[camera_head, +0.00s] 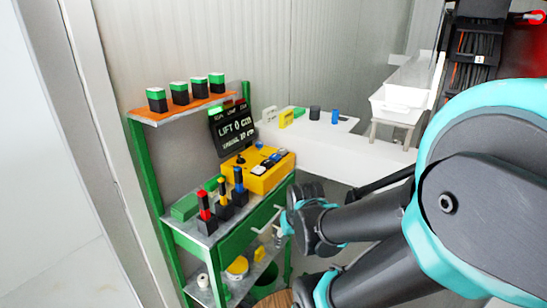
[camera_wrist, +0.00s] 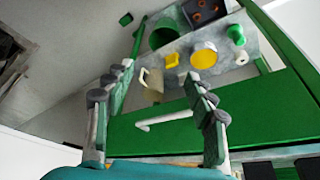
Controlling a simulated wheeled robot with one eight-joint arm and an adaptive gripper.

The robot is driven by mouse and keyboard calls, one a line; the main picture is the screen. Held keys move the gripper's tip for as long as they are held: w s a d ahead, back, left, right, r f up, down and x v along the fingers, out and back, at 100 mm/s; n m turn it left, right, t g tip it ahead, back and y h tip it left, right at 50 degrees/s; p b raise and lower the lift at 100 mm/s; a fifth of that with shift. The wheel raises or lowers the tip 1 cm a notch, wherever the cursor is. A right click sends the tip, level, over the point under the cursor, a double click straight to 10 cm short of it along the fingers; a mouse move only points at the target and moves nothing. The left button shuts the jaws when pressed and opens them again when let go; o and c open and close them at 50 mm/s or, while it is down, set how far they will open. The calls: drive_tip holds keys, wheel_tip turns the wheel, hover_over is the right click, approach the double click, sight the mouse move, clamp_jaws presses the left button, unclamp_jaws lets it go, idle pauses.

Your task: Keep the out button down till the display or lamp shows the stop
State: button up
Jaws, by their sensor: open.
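A yellow control box (camera_head: 258,180) stands on the green workbench, with several small dark, white and blue controls on top. I cannot tell which one is the out button. A black display (camera_head: 232,130) behind the box shows "LIFT 0 cm" and smaller lines that I cannot read surely. A small green light or label shows at its top. My gripper (camera_head: 284,226) is in front of the bench, right of and below the box, apart from it. In the wrist view my gripper (camera_wrist: 160,70) has its two fingers wide apart with nothing held between them. The control box is not clearly seen there.
The green bench drawer with its white handle (camera_wrist: 165,120) lies beyond my fingers. Red, yellow and blue-topped tools (camera_head: 221,203) stand at the bench's front left. An orange shelf (camera_head: 180,112) holds several green-topped blocks. A white table (camera_head: 340,155) is behind at right.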

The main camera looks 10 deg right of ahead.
idle(0.4)
clamp_jaws()
idle(1.4)
